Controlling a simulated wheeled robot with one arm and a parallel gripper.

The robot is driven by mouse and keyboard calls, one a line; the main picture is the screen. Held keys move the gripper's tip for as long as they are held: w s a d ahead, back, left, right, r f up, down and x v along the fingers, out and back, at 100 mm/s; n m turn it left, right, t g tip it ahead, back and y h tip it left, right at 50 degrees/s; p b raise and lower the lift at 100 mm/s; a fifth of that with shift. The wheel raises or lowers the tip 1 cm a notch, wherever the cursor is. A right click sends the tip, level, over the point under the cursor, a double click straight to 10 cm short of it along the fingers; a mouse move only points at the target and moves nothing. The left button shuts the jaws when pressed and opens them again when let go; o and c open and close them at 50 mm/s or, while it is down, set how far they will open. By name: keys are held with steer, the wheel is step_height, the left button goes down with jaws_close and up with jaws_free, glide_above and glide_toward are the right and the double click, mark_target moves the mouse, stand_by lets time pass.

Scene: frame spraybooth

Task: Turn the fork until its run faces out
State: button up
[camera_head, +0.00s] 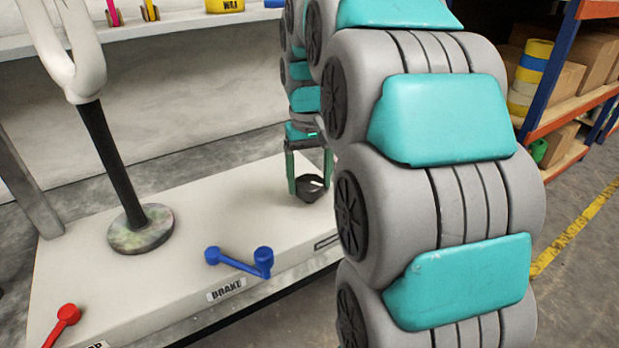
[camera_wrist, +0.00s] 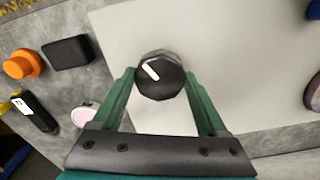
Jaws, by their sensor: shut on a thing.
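A white forked piece (camera_head: 82,72), which looks like the fork, stands on a black post (camera_head: 112,155) at the left of the head view. Its top is cut off, and I cannot tell which way its run faces. The post rises from a round mottled base (camera_head: 135,235) on the white bench. My gripper (camera_head: 309,182) is right of the post and apart from it, pointing down. It is shut on a dark round knob (camera_wrist: 161,82) with a white pointer mark. The fingers hold opposite sides of the knob, and the pointer slants to the upper left in the wrist view.
A blue lever (camera_head: 238,262) labelled BRAKE is on the bench (camera_head: 190,262) front, with a red lever (camera_head: 65,320) farther left. The wrist view shows an orange knob (camera_wrist: 21,64) and a black block (camera_wrist: 68,52). A shelf rack (camera_head: 555,95) stands at right.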

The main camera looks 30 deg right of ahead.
mark_target(310, 182)
steer(key=m, duration=0.5)
steer(key=shift+m+p, duration=0.3)
stand_by(0.4)
steer(key=o, duration=1.3)
steer(key=shift+r, duration=0.1)
steer(key=shift+r, duration=3.85)
